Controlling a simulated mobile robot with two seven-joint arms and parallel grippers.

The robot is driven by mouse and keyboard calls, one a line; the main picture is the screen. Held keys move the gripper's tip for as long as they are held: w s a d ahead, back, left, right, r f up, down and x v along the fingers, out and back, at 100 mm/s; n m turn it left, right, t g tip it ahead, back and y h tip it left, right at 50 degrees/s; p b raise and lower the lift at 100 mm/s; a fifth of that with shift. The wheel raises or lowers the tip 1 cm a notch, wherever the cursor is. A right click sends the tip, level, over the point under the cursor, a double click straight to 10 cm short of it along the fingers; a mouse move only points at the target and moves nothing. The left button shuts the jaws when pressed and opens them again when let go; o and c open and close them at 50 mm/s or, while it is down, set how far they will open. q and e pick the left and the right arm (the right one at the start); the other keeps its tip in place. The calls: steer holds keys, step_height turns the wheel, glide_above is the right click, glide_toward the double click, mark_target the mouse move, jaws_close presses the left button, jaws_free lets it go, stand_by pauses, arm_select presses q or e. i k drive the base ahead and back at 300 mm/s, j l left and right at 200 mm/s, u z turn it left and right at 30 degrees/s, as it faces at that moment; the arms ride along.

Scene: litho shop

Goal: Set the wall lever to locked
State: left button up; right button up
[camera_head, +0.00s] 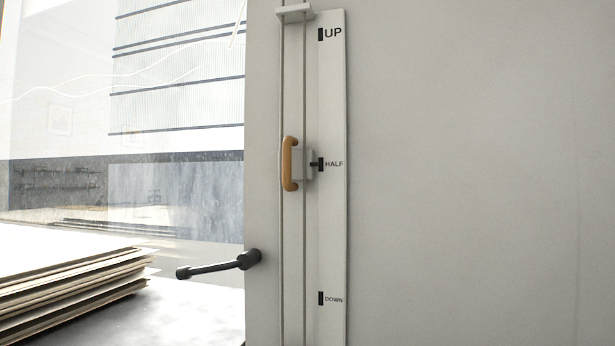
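A black lever (212,268) is on the left edge of the grey wall panel. Its round hub is at the right end, and its arm points left and slightly down to a thick knob. No "locked" label shows beside it. To its upper right, a vertical slide rail carries a grey carriage with a curved orange-brown handle (290,164). The carriage's pointer lines up with the HALF mark on a white scale plate (335,230); UP is marked above and DOWN below. Neither of my grippers is in view.
A stack of flat sheets or boards (70,275) lies at the lower left on a grey surface, left of the lever's knob. A clear pane seems to stand behind, with a striped wall beyond it. The grey wall (480,170) on the right is bare.

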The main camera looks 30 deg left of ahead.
mark_target(246, 260)
steer(key=j+u, duration=0.1)
steer(key=u, duration=0.4)
steer(key=i+u, duration=0.1)
steer(key=u, duration=0.35)
steer(key=i+u, duration=0.1)
steer(key=u, duration=0.4)
